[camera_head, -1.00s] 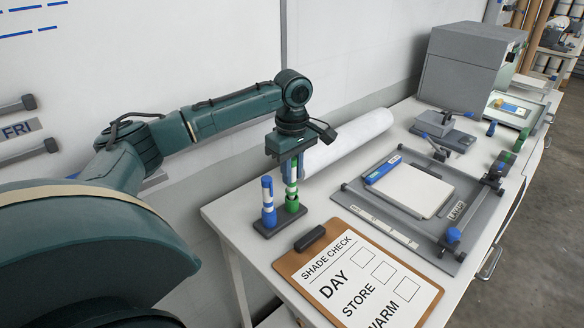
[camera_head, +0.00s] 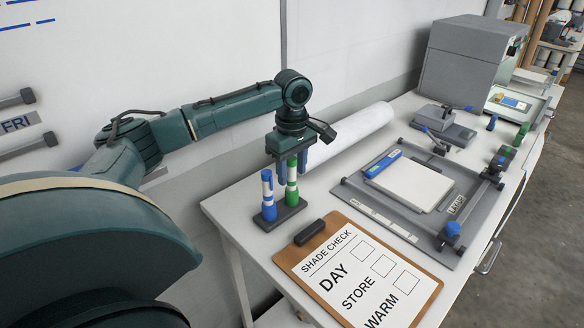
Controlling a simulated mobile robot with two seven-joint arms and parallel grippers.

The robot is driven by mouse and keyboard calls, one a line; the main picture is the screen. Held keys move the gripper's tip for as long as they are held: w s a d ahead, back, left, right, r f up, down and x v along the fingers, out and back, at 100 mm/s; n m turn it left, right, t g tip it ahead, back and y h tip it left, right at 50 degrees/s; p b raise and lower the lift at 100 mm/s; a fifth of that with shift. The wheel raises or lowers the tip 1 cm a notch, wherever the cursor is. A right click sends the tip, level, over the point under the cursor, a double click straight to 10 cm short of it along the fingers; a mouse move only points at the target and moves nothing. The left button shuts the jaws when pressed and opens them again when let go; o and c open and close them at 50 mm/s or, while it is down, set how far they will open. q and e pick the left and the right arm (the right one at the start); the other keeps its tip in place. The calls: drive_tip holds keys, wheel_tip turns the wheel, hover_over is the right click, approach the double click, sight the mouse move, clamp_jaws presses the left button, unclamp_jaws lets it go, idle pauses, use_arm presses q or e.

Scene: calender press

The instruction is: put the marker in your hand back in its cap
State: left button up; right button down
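The green-and-white marker (camera_head: 292,179) stands upright in the dark stand (camera_head: 289,214) near the table's left corner, its lower end in the green cap (camera_head: 292,197). A blue-and-white marker (camera_head: 268,196) stands upright beside it on the left. My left gripper (camera_head: 292,170) points straight down over the green marker, one finger on each side of its upper part. The fingers look spread, with the marker's upper part showing between them. The joint between marker and cap is too small to judge closely. My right gripper is out of view.
A clipboard (camera_head: 408,261) marked SHADE CHECK lies in front of the stand. A white roll (camera_head: 352,131) lies behind the gripper. A grey press frame (camera_head: 366,203) with a white pad and blue marker lies to the right. A grey box (camera_head: 462,62) stands at the back.

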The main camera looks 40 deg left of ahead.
use_arm(q)
wheel_tip(320, 180, up, 13)
idle(0.8)
